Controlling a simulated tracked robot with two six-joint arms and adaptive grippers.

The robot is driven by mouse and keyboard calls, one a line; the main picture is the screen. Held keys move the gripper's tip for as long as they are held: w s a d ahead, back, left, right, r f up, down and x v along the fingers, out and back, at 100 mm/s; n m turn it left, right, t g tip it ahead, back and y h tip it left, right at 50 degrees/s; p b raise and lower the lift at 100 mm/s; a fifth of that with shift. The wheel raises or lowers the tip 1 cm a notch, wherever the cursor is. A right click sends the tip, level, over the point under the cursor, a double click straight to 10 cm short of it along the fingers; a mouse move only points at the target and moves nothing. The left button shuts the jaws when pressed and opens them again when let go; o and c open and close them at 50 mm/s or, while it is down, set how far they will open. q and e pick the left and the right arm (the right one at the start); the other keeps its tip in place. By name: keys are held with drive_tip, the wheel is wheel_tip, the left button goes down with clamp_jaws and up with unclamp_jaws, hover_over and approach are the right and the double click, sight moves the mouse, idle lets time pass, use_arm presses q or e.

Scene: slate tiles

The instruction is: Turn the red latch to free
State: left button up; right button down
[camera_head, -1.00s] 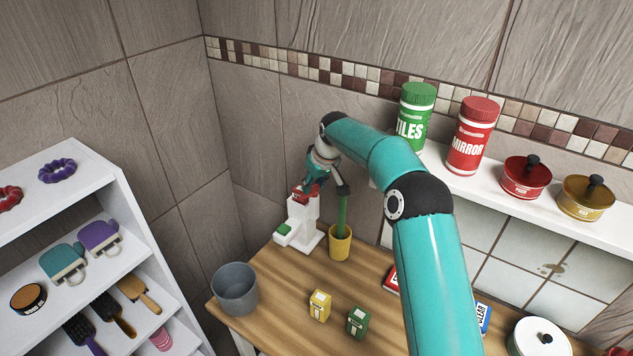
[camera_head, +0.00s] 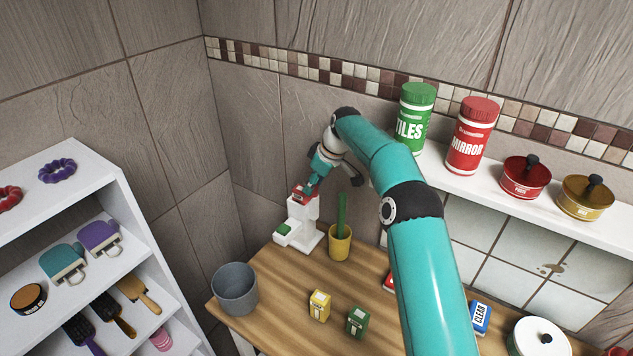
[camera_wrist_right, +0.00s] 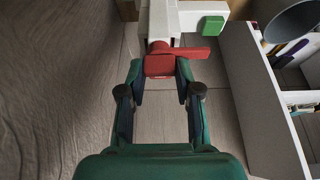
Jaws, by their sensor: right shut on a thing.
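The red latch (camera_head: 300,193) sits on the upper front of a white stand (camera_head: 303,212) at the back left corner of the wooden table. In the right wrist view the latch (camera_wrist_right: 160,64) lies between my right fingertips, with a flat red arm pointing right across the white post. My right gripper (camera_head: 310,186) is shut on the latch; in its wrist view the gripper (camera_wrist_right: 162,72) has a finger on each side of it. The stand's low arm carries a green block (camera_head: 284,229). My left gripper is not in view.
A yellow cup (camera_head: 340,248) with a green stick stands just right of the stand. A grey bucket (camera_head: 235,288) is at the table's left edge. A yellow box (camera_head: 319,306) and a green box (camera_head: 357,322) stand in front. White shelves (camera_head: 130,215) stand left.

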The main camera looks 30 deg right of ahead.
drive_tip(key=shift+d+r, duration=0.1)
drive_tip(key=shift+d, duration=0.1)
drive_tip(key=c, duration=0.8)
unclamp_jaws()
drive_tip(key=shift+a, duration=0.1)
